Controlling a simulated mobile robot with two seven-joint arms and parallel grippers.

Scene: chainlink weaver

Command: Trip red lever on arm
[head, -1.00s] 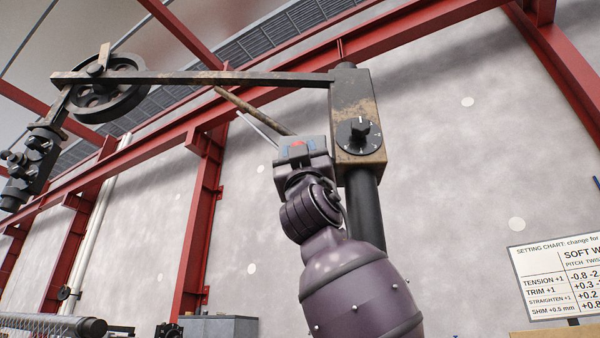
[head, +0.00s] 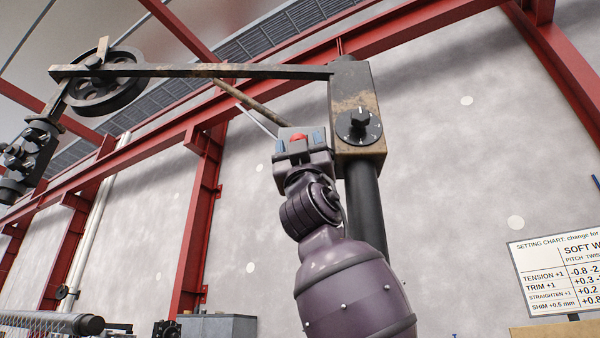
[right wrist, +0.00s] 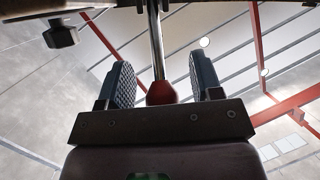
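The lever's thin metal rod (head: 257,123) slants down from the machine's overhead arm (head: 200,71) to a red ball knob (head: 298,137). My right gripper (head: 299,141) is raised under the arm, left of the control box, with the knob between its fingers. In the right wrist view the red knob (right wrist: 161,93) sits between the two ridged fingers of the open gripper (right wrist: 162,78), with a gap on each side. The rod (right wrist: 155,40) runs up away from it. My left gripper is in neither current view.
A rusty control box (head: 356,95) with a black dial stands on a dark post (head: 363,205) close right of my gripper. A brown strut (head: 255,105) runs just above the rod. A wheel (head: 98,83) and roller head (head: 30,160) hang at the left. A setting chart (head: 555,275) stands lower right.

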